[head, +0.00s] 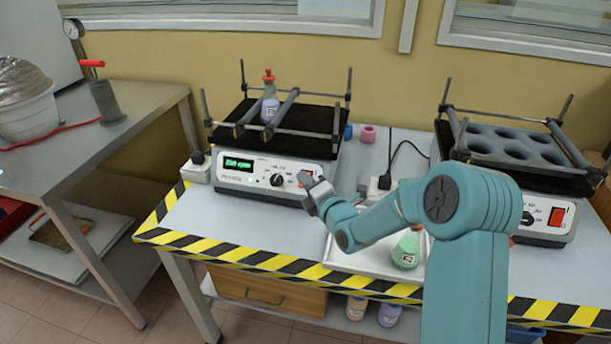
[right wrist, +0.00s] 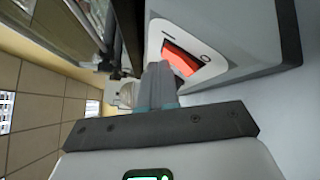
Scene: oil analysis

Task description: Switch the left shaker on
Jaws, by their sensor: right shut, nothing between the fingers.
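The left shaker (head: 228,178) is a white box with a black platform on top, on the table. Its display (head: 238,163) is lit green. A flask with a red stopper (head: 269,92) is held between the platform's bars. The shaker's red rocker switch (head: 306,174) is at the right end of its front panel; it also shows in the right wrist view (right wrist: 182,58). My right gripper (head: 306,183) is shut and empty, its fingertips at the switch. They partly cover the switch in the right wrist view (right wrist: 160,72); contact is hard to tell. My left gripper is not in view.
The right shaker (head: 548,238) has an empty holed platform. A flask with green liquid (head: 407,248) stands on a white tray (head: 352,262) below my right arm. A power socket (head: 378,190) and a pink ring (head: 368,134) are between the shakers. A metal side table (head: 150,105) stands left.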

